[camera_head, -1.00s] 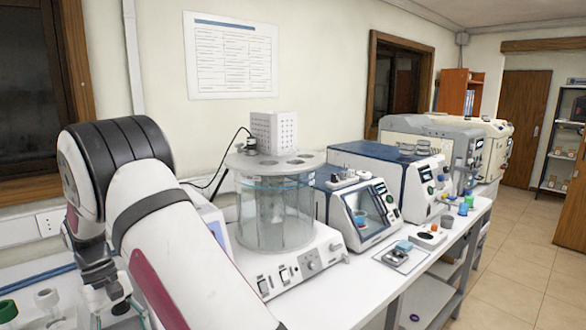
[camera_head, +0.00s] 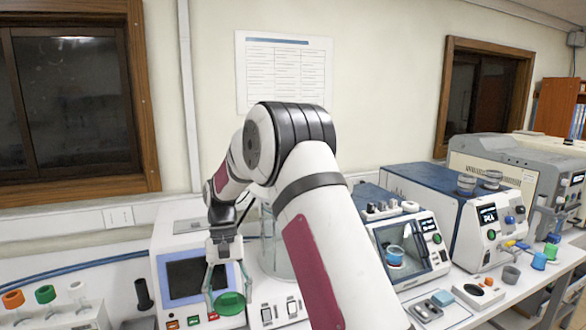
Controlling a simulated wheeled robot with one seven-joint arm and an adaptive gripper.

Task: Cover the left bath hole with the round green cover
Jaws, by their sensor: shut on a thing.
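My gripper (camera_head: 229,285) hangs down in front of the screen instrument at lower centre left. It is shut on the round green cover (camera_head: 230,303), which sits at its fingertips. The glass bath (camera_head: 275,247) stands just right of the gripper, mostly behind my arm. Its top plate and holes, including the left hole, are hidden by my arm.
The screen instrument (camera_head: 184,277) is behind the gripper. A rack (camera_head: 85,318) with orange, green and white-capped items stands at lower left, beside a black cylinder (camera_head: 144,294). Blue-and-white instruments (camera_head: 455,215) line the bench on the right.

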